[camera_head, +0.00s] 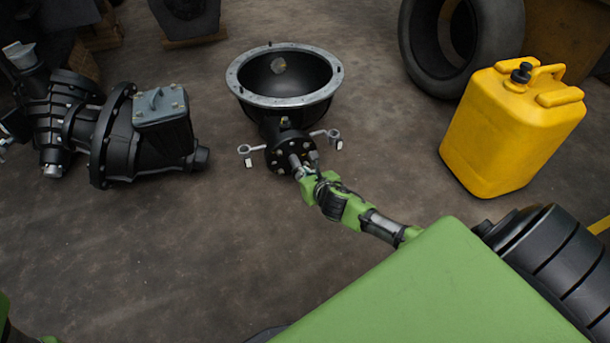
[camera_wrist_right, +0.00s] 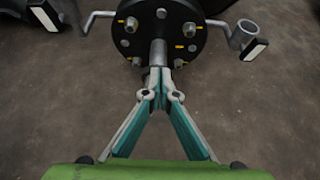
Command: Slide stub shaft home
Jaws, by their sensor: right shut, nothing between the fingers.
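The stub shaft (camera_wrist_right: 158,52) is a grey metal rod standing out from the centre of a round black flange (camera_wrist_right: 190,30) on the bell-shaped housing (camera_head: 285,100). In the head view the shaft (camera_head: 295,161) shows as a short light rod at the flange's front. My right gripper (camera_wrist_right: 161,76) is shut with nothing between its fingers. Its tips are right at the shaft's near end, in line with it; whether they touch cannot be told. The gripper (camera_head: 307,173) also shows in the head view. My left gripper is out of view.
A black gearbox unit (camera_head: 130,130) lies at left. A yellow jerrycan (camera_head: 510,125) stands at right, with a tyre (camera_head: 420,40) behind it. The floor in front is bare.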

